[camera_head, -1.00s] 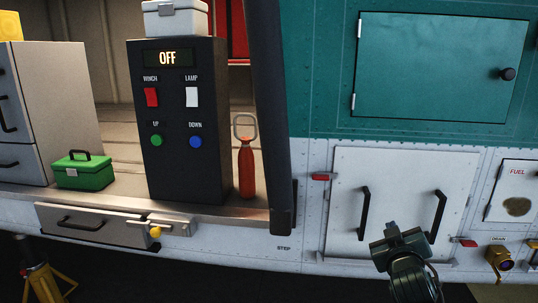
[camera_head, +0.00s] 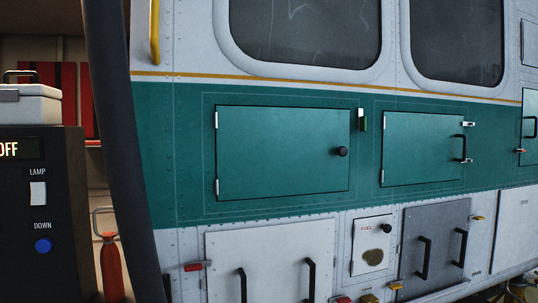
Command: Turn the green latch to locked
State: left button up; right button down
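A small green latch (camera_head: 363,124) sits on the teal hull band, just right of the upper right edge of a teal hatch door (camera_head: 280,152). A pale piece shows at its top and the green part hangs below it, upright. It is too small to read any locked or unlocked marking. The teal hatch door has a black round knob (camera_head: 342,151) and looks closed. Neither of my grippers is in view.
A second teal hatch (camera_head: 423,148) with a black handle is to the right. Below are a white panel (camera_head: 268,258) with two handles, a fuel door (camera_head: 372,244) and a grey door (camera_head: 434,243). A dark post (camera_head: 115,120) and black control box (camera_head: 40,210) stand left.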

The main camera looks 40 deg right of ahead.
aim_at(362, 123)
jog(key=z, duration=1.85)
